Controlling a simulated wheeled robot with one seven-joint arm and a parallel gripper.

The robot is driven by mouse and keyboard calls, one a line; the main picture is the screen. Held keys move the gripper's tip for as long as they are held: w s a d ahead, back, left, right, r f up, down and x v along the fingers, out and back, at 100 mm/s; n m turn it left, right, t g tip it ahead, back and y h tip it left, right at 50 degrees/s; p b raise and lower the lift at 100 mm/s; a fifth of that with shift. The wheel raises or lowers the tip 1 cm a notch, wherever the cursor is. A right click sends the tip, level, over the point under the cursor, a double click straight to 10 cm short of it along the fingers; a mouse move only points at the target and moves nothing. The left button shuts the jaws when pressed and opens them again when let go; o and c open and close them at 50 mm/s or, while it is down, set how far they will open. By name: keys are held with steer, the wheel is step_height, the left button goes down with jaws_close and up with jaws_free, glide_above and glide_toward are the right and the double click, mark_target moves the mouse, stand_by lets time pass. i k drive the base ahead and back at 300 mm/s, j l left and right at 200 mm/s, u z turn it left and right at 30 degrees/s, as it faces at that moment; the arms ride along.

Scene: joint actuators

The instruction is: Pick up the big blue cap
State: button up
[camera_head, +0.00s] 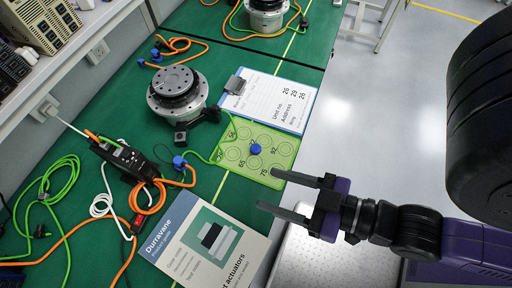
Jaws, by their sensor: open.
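A round blue cap (256,149) sits on the light green mat (232,129), which is printed with circles and numbers. Another blue piece (179,162) lies on the green table to the left, by the green and orange cables. I cannot tell their sizes apart for certain. My gripper (268,190) is open and empty, its two grey fingers pointing left. It appears in front of the mat in the picture, apart from both blue pieces.
A round metal actuator (178,95) stands behind the mat, beside a blue clipboard (271,99). A Durravane leaflet (205,246) lies at the front. Cables and a black power strip (124,157) crowd the left. Bare floor (367,110) lies right of the table.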

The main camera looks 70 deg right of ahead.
mark_target(255, 148)
steer(key=z, duration=1.3)
steer(key=k+l+u, duration=0.25)
steer(key=u, duration=0.2)
steer(key=k+l+u, duration=0.15)
steer(key=k+u, duration=0.25)
steer(key=i+l, duration=0.05)
steer(key=i, duration=0.05)
